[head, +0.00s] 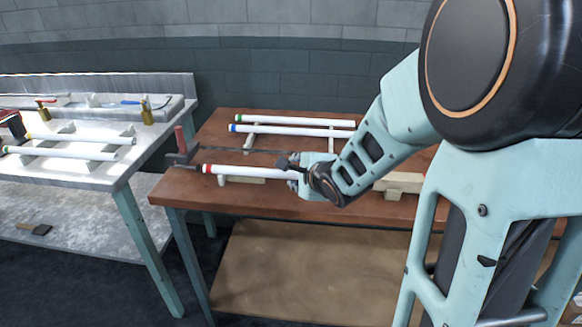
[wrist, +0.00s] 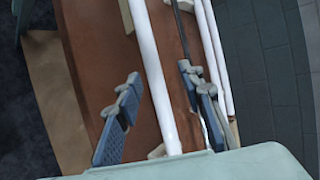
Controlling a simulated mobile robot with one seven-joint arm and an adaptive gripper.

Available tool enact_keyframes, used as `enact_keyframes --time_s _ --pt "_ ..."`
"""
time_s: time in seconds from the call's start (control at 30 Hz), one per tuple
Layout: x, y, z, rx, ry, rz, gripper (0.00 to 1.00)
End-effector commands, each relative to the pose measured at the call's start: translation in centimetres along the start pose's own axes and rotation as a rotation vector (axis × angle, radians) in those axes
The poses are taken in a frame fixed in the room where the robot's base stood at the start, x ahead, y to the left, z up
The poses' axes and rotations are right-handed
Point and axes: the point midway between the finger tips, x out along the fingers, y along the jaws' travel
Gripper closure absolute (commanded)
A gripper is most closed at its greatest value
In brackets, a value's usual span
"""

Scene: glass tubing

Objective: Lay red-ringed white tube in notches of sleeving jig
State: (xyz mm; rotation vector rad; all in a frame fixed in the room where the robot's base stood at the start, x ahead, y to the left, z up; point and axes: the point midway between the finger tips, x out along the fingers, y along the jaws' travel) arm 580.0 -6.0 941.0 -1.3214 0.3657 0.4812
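The red-ringed white tube (head: 255,172) lies lengthwise along the front of the brown table in the head view, its red ring near the left end. A pale block (head: 240,180) shows under its left part; whether the tube sits in a notch is too small to tell. My gripper (head: 296,163) is over the tube's right part, and my arm hides that end. In the wrist view my gripper (wrist: 159,72) is open, its fingers on either side of the white tube (wrist: 153,65), with a visible gap on both sides. I cannot clearly make out the sleeving jig.
Green-ringed (head: 290,120) and blue-ringed (head: 285,130) tubes lie behind on pale supports. A red-handled clamp (head: 181,150) stands at the brown table's left end. A pale block (head: 400,182) lies at right. The left table (head: 120,165) holds more tubes and tools.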

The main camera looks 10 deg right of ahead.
Motion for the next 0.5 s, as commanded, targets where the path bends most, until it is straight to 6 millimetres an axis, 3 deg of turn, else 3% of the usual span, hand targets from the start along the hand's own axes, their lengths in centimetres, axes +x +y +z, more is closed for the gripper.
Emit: enact_keyframes --time_s 0.03,0.2,0.5 --pt "-1.7 -0.6 0.0 0.000 0.003 -0.001 0.65" --pt "-5.0 -0.4 0.1 -0.001 0.002 0.000 0.65" --pt "-7.3 0.0 0.0 0.001 0.000 0.001 0.65"
